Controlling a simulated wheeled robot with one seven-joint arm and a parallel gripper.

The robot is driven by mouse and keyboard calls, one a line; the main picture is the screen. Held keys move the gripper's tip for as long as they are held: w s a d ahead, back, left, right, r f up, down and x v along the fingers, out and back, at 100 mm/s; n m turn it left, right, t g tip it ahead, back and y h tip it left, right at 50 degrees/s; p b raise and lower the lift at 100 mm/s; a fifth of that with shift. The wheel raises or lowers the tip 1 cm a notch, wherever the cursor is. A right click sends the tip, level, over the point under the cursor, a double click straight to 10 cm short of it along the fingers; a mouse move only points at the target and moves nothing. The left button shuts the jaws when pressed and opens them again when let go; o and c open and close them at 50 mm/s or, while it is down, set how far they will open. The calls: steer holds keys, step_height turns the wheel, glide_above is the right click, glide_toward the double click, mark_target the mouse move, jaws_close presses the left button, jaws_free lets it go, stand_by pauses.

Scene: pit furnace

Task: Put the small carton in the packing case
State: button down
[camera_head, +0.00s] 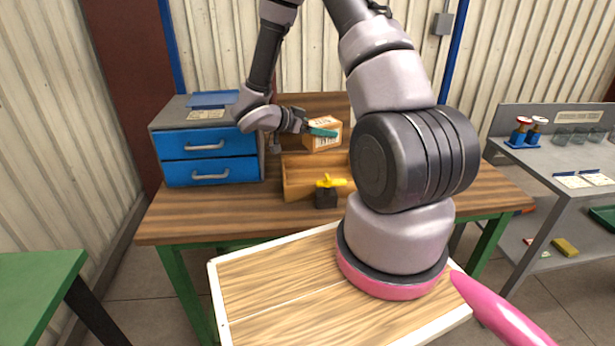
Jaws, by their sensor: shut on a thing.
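The small carton (322,134) is a light brown box with a printed label. My gripper (322,131) is shut on it, with a teal finger across its near side. The carton appears to be held above the packing case (300,188), an open wooden box on the workbench. The right part of the case is hidden behind my arm. I cannot tell the exact height of the carton over the case.
A drawer unit (208,142) with two blue drawers stands left of the case. A black block with a yellow handle (327,190) stands in front of the case. The workbench (185,212) has bare room at its front left. A grey shelf (545,165) stands at right.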

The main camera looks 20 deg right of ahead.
mark_target(320, 145)
step_height(320, 145, down, 6)
steer(key=shift+a+r, duration=0.15)
steer(key=shift+r, duration=0.05)
steer(key=shift+f, duration=1.95)
steer(key=shift+f, duration=0.1)
steer(key=shift+f, duration=0.45)
